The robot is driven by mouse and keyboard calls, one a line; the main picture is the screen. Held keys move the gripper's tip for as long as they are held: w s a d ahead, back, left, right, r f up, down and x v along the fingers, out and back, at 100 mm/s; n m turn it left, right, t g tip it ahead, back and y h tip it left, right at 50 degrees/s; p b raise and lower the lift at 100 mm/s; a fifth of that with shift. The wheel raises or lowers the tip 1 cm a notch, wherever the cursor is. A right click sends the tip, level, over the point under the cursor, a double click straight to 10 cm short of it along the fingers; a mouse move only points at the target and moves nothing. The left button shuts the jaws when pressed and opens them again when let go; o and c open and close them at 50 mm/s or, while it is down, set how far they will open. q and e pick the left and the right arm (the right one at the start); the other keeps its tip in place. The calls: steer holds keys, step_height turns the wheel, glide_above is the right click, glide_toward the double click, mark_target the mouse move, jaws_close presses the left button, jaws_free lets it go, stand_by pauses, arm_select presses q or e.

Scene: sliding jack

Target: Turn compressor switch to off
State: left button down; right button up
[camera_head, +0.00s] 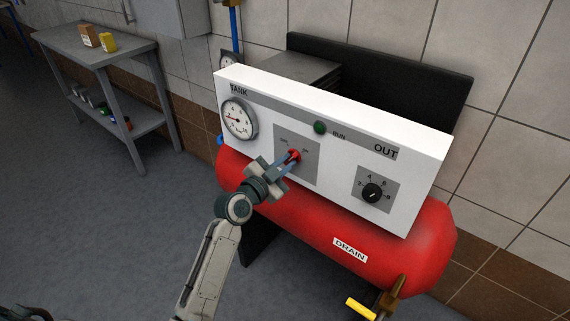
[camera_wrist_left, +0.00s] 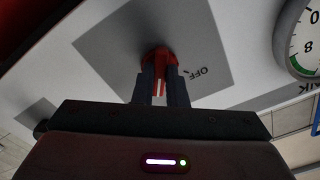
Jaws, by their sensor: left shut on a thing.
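The compressor has a white control panel (camera_head: 335,113) above a red tank (camera_head: 410,232). The red switch (camera_head: 295,154) sits on a grey plate (camera_head: 310,172) in the panel, with small labels above it. My left gripper (camera_head: 289,161) reaches up to the switch from the lower left. In the left wrist view the fingers (camera_wrist_left: 161,85) are shut on the red switch (camera_wrist_left: 160,56), one on each side. The word OFF (camera_wrist_left: 200,73) shows beside it there. The switch's exact angle is partly hidden by the fingers. My right gripper is out of view.
A tank gauge (camera_head: 239,119) is left of the switch. A green RUN lamp (camera_head: 320,127) and a black OUT knob (camera_head: 372,193) are to its right. A yellow drain handle (camera_head: 360,308) is low in front. A grey table (camera_head: 80,45) stands back left.

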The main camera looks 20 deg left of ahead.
arm_select(q)
steer(key=n, duration=0.2)
steer(key=shift+n, duration=1.3)
steer(key=shift+n+p, duration=0.35)
steer(key=shift+n, duration=0.55)
steer(key=n, duration=0.2)
steer(key=shift+n+p, duration=0.3)
steer(key=shift+p, duration=0.1)
steer(key=n+p, duration=0.1)
steer(key=n, duration=0.3)
steer(key=shift+d+p, duration=0.1)
steer(key=shift+p, duration=0.2)
steer(key=shift+n+p, duration=0.45)
steer(key=shift+n, duration=1.05)
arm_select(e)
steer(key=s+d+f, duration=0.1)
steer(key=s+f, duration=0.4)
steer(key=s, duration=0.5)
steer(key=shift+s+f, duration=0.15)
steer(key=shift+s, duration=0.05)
arm_select(q)
steer(key=c, duration=1.5)
jaws_free()
